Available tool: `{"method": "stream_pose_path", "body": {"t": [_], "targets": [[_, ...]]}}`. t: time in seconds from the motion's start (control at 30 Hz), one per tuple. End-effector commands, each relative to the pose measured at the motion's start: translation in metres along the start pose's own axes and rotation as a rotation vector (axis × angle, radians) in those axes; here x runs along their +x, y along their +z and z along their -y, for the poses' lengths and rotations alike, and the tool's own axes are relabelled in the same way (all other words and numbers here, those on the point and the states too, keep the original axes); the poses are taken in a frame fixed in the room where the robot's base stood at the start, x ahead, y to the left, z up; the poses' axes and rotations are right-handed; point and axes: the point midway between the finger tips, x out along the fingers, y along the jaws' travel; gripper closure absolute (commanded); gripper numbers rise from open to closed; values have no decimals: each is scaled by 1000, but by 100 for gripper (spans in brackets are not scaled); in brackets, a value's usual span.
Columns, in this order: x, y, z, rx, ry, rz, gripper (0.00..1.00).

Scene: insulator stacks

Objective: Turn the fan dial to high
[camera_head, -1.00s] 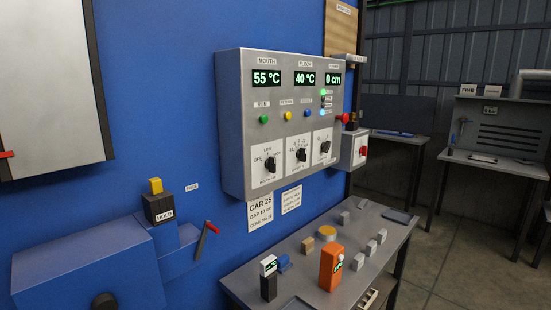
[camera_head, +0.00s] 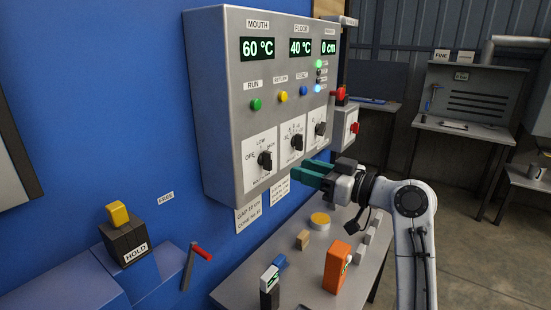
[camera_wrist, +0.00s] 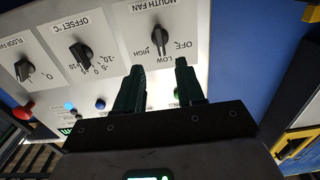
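The mouth fan dial (camera_head: 265,160) is a black knob on a white plate at the lower left of the grey control box (camera_head: 225,110). It also shows in the wrist view (camera_wrist: 156,40), upside down, with OFF, LOW and HIGH labels around it. Its long side runs roughly in line with LOW, but which end is the pointer is unclear. My gripper (camera_head: 300,173) has green fingers and is in front of the box, below and right of this dial. In the wrist view my gripper (camera_wrist: 159,67) is open and empty, with the dial beyond and between the fingertips, apart from them.
The offset dial (camera_head: 297,142) and floor fan dial (camera_head: 320,129) sit right of the mouth fan dial. Buttons, including the green run button (camera_head: 256,104), are above. A bench (camera_head: 245,286) with an orange device (camera_head: 337,267) stands below. A red switch (camera_head: 355,128) is at right.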

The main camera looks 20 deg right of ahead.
Motion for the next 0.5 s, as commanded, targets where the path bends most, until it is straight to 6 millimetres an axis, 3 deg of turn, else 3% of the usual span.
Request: {"method": "stream_pose_path", "body": {"t": [0.2,0.5], "targets": [[43,-2,1,2,-4,3,62],[77,-1,0,1,0,1,62]]}}
